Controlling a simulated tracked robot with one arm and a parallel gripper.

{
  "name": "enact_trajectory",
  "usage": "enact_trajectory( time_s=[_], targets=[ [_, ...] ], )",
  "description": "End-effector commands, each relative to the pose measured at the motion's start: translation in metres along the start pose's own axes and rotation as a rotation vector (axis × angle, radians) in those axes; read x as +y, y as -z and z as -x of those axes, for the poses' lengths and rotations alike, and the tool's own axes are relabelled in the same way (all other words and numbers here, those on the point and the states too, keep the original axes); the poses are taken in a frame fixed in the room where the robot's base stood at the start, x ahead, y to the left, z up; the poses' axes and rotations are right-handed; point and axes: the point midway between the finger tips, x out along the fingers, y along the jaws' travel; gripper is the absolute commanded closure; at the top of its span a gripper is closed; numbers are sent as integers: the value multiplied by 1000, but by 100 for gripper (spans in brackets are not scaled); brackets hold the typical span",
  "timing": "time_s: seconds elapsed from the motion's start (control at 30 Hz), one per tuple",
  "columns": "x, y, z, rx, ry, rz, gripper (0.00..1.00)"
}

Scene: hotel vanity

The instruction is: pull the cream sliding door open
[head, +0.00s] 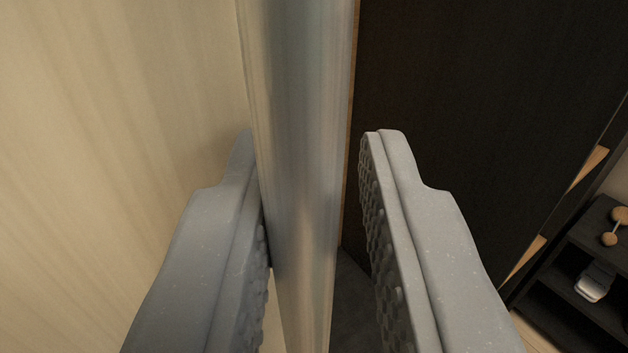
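The cream sliding door (110,120) fills the left of the head view. A long metallic vertical bar handle (298,110) stands at the door's right edge, running from top to bottom of the picture. My gripper (308,145) has its two grey fingers on either side of the bar. The left finger lies close against the bar's left side; whether it touches I cannot tell. The right finger stands apart from the bar, with a visible gap. The fingers are open around the bar. The lower ends of the fingers are cut off by the picture edge.
A dark brown panel (470,110) stands right of the bar. At the lower right is a dark open shelf (565,312) with a folded pale item (594,284) and a small wooden-knobbed object (610,239). A bit of light floor shows below.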

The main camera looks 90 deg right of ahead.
Motion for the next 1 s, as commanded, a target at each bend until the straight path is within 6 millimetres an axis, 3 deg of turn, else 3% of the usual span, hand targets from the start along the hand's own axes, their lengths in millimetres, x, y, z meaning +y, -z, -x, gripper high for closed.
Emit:
enact_trajectory(
  time_s=[0.33, 0.47, 1.0],
  targets=[
    [2, -2, 1, -3, -3, 2, 83],
    [1, -4, 10, -4, -3, 3, 83],
    [-1, -4, 113, -3, -1, 2, 83]
  ],
)
